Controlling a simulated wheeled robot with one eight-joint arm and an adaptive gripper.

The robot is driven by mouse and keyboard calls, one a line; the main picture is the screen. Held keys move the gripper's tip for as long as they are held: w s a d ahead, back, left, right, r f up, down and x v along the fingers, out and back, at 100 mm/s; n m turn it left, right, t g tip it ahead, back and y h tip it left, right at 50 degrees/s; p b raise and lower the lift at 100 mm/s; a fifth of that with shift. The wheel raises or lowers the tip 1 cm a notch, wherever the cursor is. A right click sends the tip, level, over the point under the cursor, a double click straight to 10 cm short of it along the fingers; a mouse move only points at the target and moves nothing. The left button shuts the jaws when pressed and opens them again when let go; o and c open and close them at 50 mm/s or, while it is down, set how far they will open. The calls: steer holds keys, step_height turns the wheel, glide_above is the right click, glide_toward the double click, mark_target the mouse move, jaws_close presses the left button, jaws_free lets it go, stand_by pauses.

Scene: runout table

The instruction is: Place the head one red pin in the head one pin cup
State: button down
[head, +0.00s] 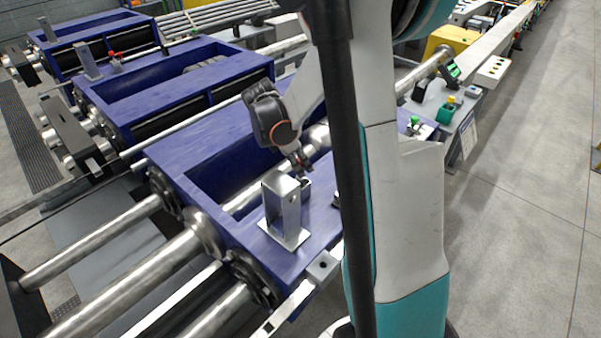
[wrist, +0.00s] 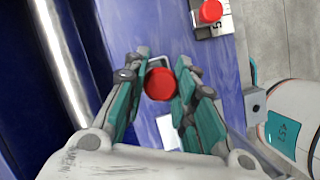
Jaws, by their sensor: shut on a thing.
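My gripper (head: 301,168) is low over the near blue block, just behind an upright silver bracket (head: 284,212). In the wrist view my gripper (wrist: 165,68) has its fingers closed on both sides of a round red pin head (wrist: 159,84). The pin's lower part is hidden beneath its head. A grey, squared rim shows just past the head; I cannot tell whether this is the pin cup or whether the pin touches it. In the head view the held pin is too small and covered to make out.
Another red knob (wrist: 210,11) sits on a pale numbered plate beyond the fingers. The blue block (head: 188,178) has a wide opening and steel rods nearby. Green-topped parts (head: 447,111) stand on a grey plate farther back. My dark column hides part of the near block.

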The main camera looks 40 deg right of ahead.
step_height(320, 180, down, 3)
steer(key=shift+f+b, duration=0.1)
steer(key=shift+b, duration=0.3)
steer(key=c, duration=1.8)
jaws_free()
steer(key=o, duration=0.5)
steer(key=p+v, duration=0.3)
steer(key=v, duration=0.9)
steer(key=shift+w+d+p, duration=0.1)
steer(key=shift+p, duration=0.3)
